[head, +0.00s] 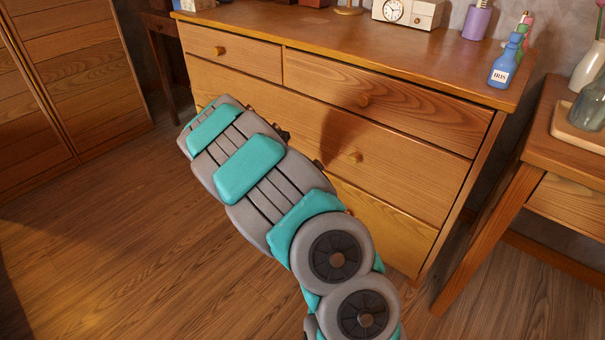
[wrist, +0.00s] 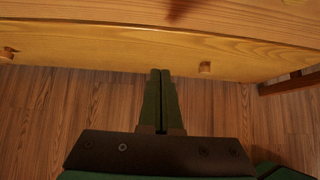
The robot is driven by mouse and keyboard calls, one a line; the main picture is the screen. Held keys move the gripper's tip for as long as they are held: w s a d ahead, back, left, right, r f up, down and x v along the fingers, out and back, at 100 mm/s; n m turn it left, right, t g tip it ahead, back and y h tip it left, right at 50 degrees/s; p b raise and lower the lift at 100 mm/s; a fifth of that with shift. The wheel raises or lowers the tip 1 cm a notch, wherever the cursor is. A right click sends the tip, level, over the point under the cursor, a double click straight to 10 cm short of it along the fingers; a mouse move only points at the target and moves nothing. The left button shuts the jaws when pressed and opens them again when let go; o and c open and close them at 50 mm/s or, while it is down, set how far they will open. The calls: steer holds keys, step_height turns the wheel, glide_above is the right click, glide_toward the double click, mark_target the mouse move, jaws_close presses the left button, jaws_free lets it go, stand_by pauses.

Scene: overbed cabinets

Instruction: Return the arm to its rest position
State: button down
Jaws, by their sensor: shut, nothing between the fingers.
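My arm (head: 265,190), grey and teal, stretches from the bottom of the head view up and left in front of the wooden dresser (head: 400,145). Its far end hides part of the dresser's left side, and the fingers do not show clearly there. In the wrist view my gripper (wrist: 160,74) has its two dark green fingers pressed together, with nothing between them. The fingertips overlap the lower edge of a drawer front (wrist: 120,52) in that picture. I cannot tell whether they touch it.
The dresser top holds a clock (head: 393,11), a blue bottle (head: 505,66) and a purple container (head: 477,20). A side table (head: 535,160) stands at the right and a wooden cabinet (head: 75,80) at the left. The wooden floor (head: 120,240) is clear at left.

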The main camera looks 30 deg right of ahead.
steer(key=shift+s+a+r, duration=0.1)
steer(key=shift+a+r, duration=0.1)
steer(key=shift+a, duration=0.1)
steer(key=s+a+r+m+g+y, duration=0.1)
steer(key=s+a+r+m+g, duration=0.1)
steer(key=s+r+m, duration=0.6)
steer(key=s+a+r+m+g+y, duration=0.1)
steer(key=s+a+r+m, duration=0.3)
steer(key=s, duration=0.7)
steer(key=s+a+r+m+y, duration=0.1)
steer(key=s+a+m+y, duration=0.2)
steer(key=s+a, duration=0.6)
steer(key=s+a+r+m+g+y, duration=0.1)
steer(key=s+a+m+y, duration=0.2)
steer(key=s+a+m, duration=0.3)
steer(key=s+a, duration=0.4)
steer(key=s, duration=0.5)
steer(key=shift+s+a+r+m+g+y, duration=0.25)
steer(key=shift+s+r+m+g+y, duration=0.05)
steer(key=shift+r, duration=0.1)
